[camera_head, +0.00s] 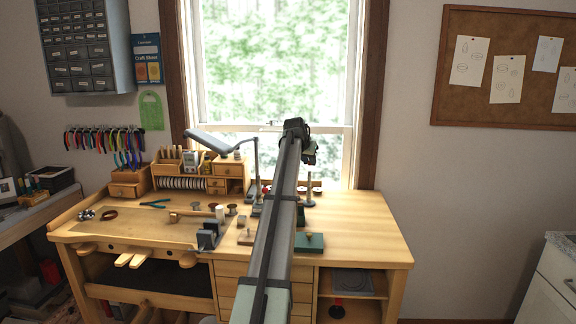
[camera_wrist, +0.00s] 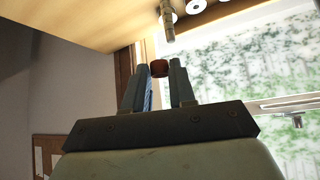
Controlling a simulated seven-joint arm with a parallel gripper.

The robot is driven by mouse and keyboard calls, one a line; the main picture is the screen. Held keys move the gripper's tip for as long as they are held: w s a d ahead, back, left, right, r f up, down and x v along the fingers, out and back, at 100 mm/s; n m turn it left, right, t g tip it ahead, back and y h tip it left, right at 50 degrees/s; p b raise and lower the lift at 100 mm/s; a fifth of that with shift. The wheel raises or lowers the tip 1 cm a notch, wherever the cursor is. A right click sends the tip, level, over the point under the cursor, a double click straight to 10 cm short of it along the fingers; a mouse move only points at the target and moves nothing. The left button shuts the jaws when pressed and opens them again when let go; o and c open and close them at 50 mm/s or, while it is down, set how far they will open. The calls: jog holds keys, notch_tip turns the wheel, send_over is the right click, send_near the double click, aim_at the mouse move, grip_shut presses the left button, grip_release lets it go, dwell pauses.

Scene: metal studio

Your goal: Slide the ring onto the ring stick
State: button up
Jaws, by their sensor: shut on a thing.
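In the wrist view my gripper (camera_wrist: 160,72) is shut on a small reddish-brown ring (camera_wrist: 158,68), held between the two fingertips. In the head view my gripper (camera_head: 310,154) is raised above the back of the workbench, in front of the window, and the ring cannot be made out there. A thin upright post (camera_head: 311,187) on a dark base, likely the ring stick, stands on the bench below my gripper. A metallic stick (camera_wrist: 168,26), likely the same one, points toward the fingertips in the wrist view. The ring and stick look apart there.
The wooden workbench (camera_head: 365,240) is clear at right. A green block (camera_head: 309,243) lies near its front edge. A lamp (camera_head: 208,143), wooden organizer (camera_head: 228,171) and small tools stand left of my arm. My arm hides part of the bench's middle.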

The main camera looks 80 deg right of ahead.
jog(key=shift+s+d+r, duration=0.2)
jog(key=shift+s+d, duration=0.2)
jog(key=shift+d, duration=0.1)
jog(key=shift+s+d+r, duration=0.15)
jog(key=shift+s+d, duration=0.2)
jog(key=shift+d, duration=0.15)
jog(key=shift+w+d+r+n+t, duration=0.2)
jog(key=shift+w+d+n+t, duration=0.2)
jog(key=shift+d+n, duration=0.2)
jog(key=shift+w+d+r+n+t, duration=0.2)
jog(key=shift+w+d+n+t, duration=0.1)
jog(key=shift+d+n+t, duration=0.25)
jog(key=shift+d+f+h, duration=0.1)
jog(key=shift+h, duration=0.2)
jog(key=shift+f, duration=2.25)
jog(key=shift+f, duration=1.65)
jog(key=o, duration=0.9)
